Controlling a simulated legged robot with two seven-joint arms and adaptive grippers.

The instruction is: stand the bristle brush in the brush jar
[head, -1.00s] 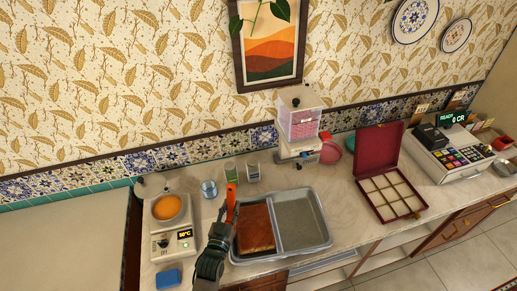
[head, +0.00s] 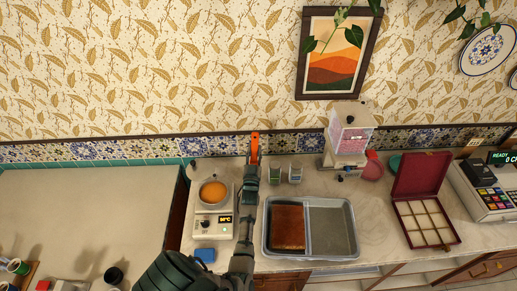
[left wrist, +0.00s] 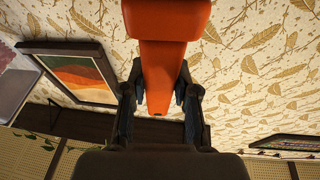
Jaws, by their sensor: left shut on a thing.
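The bristle brush (head: 254,148) shows as an orange piece above my left gripper (head: 253,170) in the head view, in front of the tiled wall strip. The left gripper is shut on it. In the left wrist view the orange brush (left wrist: 165,65) sits between the two dark fingers of the gripper (left wrist: 160,92); its bristles cannot be made out. The brush jar is not visible now; my left arm covers the counter where a clear glass stood earlier. My right gripper is not in view.
A warmer with an orange-filled bowl (head: 213,192) stands left of my arm, with a blue sponge (head: 205,255) in front. Two small tins (head: 275,174) (head: 295,174) stand to the right. A metal tray (head: 357,252) with a brown slab (head: 288,228) lies close by.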

